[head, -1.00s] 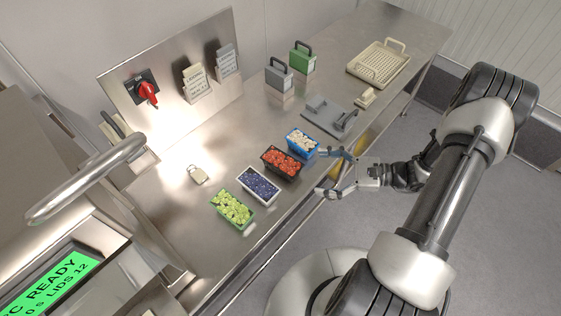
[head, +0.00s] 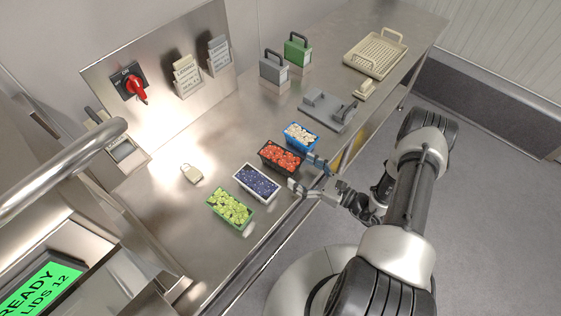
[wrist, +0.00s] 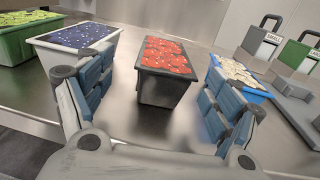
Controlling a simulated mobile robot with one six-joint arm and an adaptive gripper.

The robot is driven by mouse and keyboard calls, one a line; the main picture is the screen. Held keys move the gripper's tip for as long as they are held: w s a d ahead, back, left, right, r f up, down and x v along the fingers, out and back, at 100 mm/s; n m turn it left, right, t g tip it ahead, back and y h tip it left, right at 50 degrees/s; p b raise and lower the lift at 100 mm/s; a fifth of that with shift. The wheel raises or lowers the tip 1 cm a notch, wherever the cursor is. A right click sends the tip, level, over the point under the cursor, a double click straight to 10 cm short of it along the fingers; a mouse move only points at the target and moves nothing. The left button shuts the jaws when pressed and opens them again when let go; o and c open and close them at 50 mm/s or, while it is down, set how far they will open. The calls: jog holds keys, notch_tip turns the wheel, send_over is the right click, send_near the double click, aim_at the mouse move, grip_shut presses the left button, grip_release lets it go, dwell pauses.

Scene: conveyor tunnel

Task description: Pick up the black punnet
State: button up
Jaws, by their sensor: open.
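The black punnet (head: 281,158) stands upright on the steel counter, filled with red fruit, in a row between the blue punnet (head: 300,137) and the white punnet (head: 257,183). In the wrist view the black punnet (wrist: 165,72) is straight ahead, between and beyond the fingertips. My gripper (head: 306,173) is open and empty at the counter's front edge, close in front of the black punnet and apart from it. In the wrist view its left finger (wrist: 85,95) overlaps the white punnet and its right finger (wrist: 228,110) overlaps the blue punnet.
A green punnet (head: 230,208) ends the row. A small tag (head: 192,173) lies left. Counter behind the row is clear.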

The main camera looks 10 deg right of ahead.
aim_at(285, 158)
jog(key=b+x, duration=0.1)
jog(key=x, duration=0.6)
jog(key=shift+w+d+b, duration=0.1)
jog(key=shift+w+b, duration=0.25)
jog(key=shift+w, duration=0.1)
jog(key=c, duration=1.5)
